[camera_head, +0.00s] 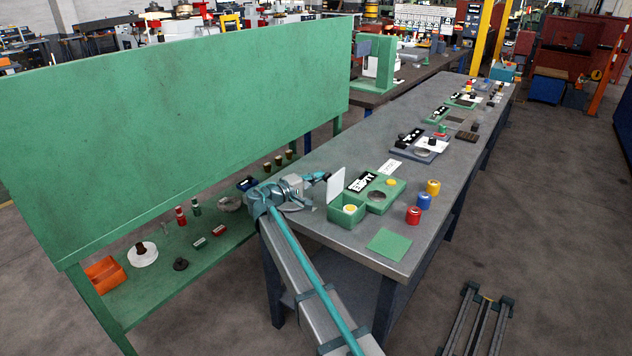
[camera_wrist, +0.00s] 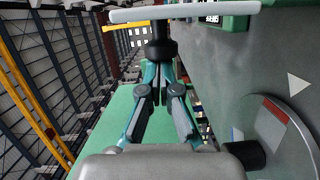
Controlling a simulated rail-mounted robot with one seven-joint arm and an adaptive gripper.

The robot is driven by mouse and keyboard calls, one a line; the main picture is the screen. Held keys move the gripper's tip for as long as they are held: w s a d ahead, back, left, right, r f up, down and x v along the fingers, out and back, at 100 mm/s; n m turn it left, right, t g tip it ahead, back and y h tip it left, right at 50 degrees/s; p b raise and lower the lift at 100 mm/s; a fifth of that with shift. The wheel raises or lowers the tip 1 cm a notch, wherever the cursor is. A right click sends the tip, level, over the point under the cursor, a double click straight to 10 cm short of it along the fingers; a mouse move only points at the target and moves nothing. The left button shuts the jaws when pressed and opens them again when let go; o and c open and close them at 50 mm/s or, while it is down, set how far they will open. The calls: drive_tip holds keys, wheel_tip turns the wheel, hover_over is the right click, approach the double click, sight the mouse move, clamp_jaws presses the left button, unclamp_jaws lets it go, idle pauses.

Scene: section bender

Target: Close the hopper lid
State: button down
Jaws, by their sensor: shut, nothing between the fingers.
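The hopper is likely the small open green box (camera_head: 345,216) near the bench's front end, with a yellow round thing inside. Its lid looks like the white panel (camera_head: 336,185), which stands upright at the box's left side, open. In the wrist view the lid (camera_wrist: 185,11) shows edge-on across the top, with a black knob (camera_wrist: 160,48) pointing towards me. My gripper (camera_head: 313,178) is left of the lid, at about the knob's height. In the wrist view my gripper (camera_wrist: 158,88) is shut and empty, its tips close to the knob. I cannot tell whether they touch.
A green tray (camera_head: 394,194) stands beside the box. Red (camera_head: 413,215), blue (camera_head: 424,201) and yellow (camera_head: 433,187) cylinders stand to its right. A green square (camera_head: 389,243) lies in front. A green panel (camera_head: 190,130) rises at left.

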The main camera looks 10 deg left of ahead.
sight(328, 182)
drive_tip(key=s+d+m+b, duration=0.1)
drive_tip(key=m+b, duration=0.1)
drive_tip(key=b, duration=0.2)
drive_tip(key=s+d+m+y+b, duration=0.1)
drive_tip(key=d+m+b, duration=0.1)
drive_tip(key=m+b, duration=0.1)
drive_tip(key=s+d+r+m+y+b, duration=0.1)
drive_tip(key=d+m+b, duration=0.1)
drive_tip(key=b, duration=0.3)
drive_tip(key=shift+s+d+r+g, duration=0.1)
drive_tip(key=shift+s+d+g, duration=0.05)
drive_tip(key=shift+d+g, duration=0.15)
drive_tip(key=m+b, duration=0.1)
drive_tip(key=d+m+b, duration=0.1)
drive_tip(key=shift+s+y+b, duration=0.3)
drive_tip(key=shift+s, duration=0.05)
drive_tip(key=d+m+b, duration=0.1)
drive_tip(key=b, duration=0.1)
drive_tip(key=s+d+f+m+y+b, duration=0.1)
drive_tip(key=m+b, duration=0.1)
drive_tip(key=s+d+m+b, duration=0.1)
drive_tip(key=b, duration=0.1)
drive_tip(key=shift+d+f+y, duration=0.2)
drive_tip(key=shift+f+y, duration=0.2)
drive_tip(key=shift+s+d+f+m+b, duration=0.1)
drive_tip(key=shift+d+f+m+b, duration=0.2)
drive_tip(key=shift+b, duration=0.2)
drive_tip(key=shift+r, duration=0.15)
